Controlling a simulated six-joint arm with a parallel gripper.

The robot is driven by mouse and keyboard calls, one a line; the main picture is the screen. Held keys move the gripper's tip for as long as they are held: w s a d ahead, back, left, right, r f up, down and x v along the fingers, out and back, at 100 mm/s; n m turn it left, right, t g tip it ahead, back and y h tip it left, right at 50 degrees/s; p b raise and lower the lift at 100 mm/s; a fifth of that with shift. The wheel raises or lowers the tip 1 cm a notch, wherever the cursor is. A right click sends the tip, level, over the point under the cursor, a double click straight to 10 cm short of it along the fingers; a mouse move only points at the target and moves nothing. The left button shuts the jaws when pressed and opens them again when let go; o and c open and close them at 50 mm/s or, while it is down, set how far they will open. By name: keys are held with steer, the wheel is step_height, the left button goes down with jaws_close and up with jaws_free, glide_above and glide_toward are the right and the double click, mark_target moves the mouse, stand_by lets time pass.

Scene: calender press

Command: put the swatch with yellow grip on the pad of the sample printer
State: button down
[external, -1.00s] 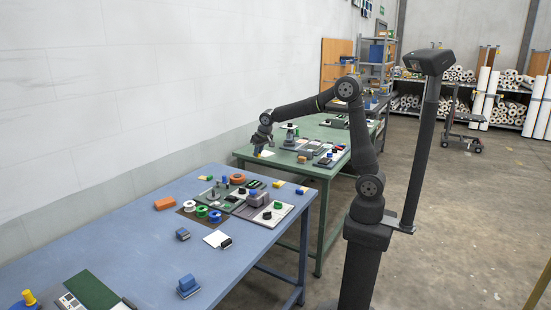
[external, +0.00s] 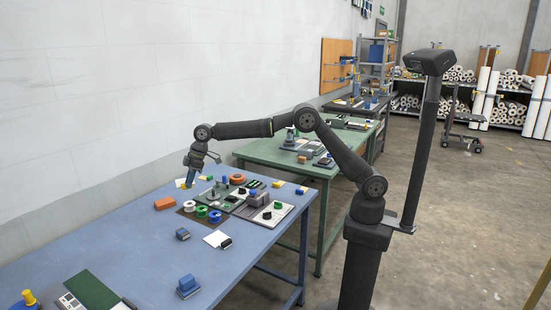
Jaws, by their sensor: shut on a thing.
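My gripper (external: 187,183) is at the far left part of the blue table, close to the wall side. It is shut on a small white swatch (external: 180,183), with a little yellow at the jaws; its grip is mostly hidden. Whether the swatch touches the table is too small to tell. To the right of the gripper stands a cluster of small machines: one with a green base (external: 224,204) and one with a pale plate and a dark knob (external: 268,215). I cannot tell which is the sample printer or see its pad clearly.
On the blue table (external: 130,235) are an orange block (external: 164,203), ringed spools (external: 201,211), a white swatch with a black grip (external: 219,239) and blue blocks (external: 187,286). A green table (external: 310,170) stands behind. The blue table's middle left is clear.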

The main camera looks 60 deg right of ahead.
steer(key=s+a+n, duration=0.2)
steer(key=s+a, duration=0.1)
steer(key=a, duration=0.4)
glide_above(168, 251)
steer(key=d, duration=0.2)
steer(key=shift+g, duration=0.4)
steer(key=f, duration=1.2)
steer(key=shift+s+a+f, duration=0.2)
steer(key=shift+f, duration=1.95)
steer(key=shift+f, duration=0.15)
steer(key=c, duration=1.4)
jaws_free()
